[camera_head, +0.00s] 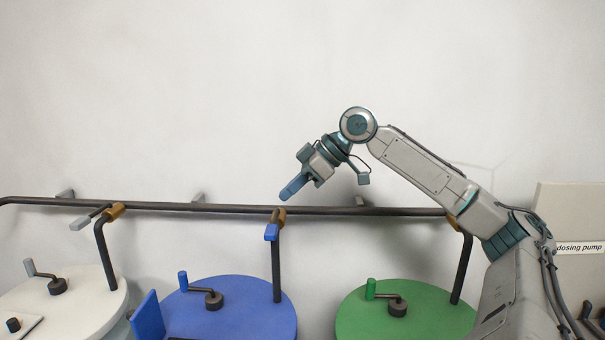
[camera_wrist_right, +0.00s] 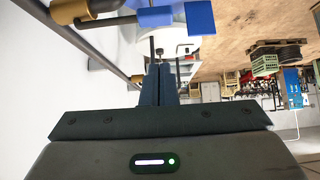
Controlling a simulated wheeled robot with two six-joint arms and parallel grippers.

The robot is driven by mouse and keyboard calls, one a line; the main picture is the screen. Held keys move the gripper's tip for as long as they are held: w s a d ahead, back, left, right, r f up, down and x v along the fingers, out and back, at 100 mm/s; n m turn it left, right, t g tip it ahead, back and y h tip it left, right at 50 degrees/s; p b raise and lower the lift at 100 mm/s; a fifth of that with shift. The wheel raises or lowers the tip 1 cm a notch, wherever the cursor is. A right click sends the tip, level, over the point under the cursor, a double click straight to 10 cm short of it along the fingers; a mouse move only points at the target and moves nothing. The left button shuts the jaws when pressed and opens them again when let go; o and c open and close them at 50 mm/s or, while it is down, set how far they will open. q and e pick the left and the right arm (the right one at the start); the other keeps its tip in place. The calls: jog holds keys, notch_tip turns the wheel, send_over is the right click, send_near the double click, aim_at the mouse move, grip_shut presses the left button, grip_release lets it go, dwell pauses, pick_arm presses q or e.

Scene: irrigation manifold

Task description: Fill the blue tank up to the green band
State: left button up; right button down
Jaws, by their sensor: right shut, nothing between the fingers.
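The blue tank shows as a round blue top (camera_head: 245,308) at the bottom middle of the head view. Its side and any green band are out of view. A dark pipe comes down to it from a brass valve (camera_head: 278,215) with a blue lever (camera_head: 271,232). My right gripper (camera_head: 286,193) is shut and empty, just above the valve in the head view. In the right wrist view, my right gripper's closed fingers (camera_wrist_right: 160,72) are near the blue lever (camera_wrist_right: 200,17), with a brass fitting (camera_wrist_right: 68,10) at upper left. I cannot tell whether they touch. My left gripper is not in view.
A blue crank handle (camera_head: 183,281) and a blue upright panel (camera_head: 148,317) stand at the blue tank. A white tank top (camera_head: 85,290) is left, a green one (camera_head: 430,318) right. A dark horizontal pipe (camera_head: 170,206) runs along the wall. A dosing pump box (camera_head: 570,215) stands far right.

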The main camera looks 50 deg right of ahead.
aim_at(266, 230)
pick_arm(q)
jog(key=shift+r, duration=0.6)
pick_arm(e)
jog(key=f, duration=0.2)
jog(key=w+a+f, duration=0.1)
jog(key=f, duration=0.1)
jog(key=w+f, duration=0.1)
jog(key=f, duration=0.2)
jog(key=shift+w+a, duration=0.1)
jog(key=shift+a, duration=0.3)
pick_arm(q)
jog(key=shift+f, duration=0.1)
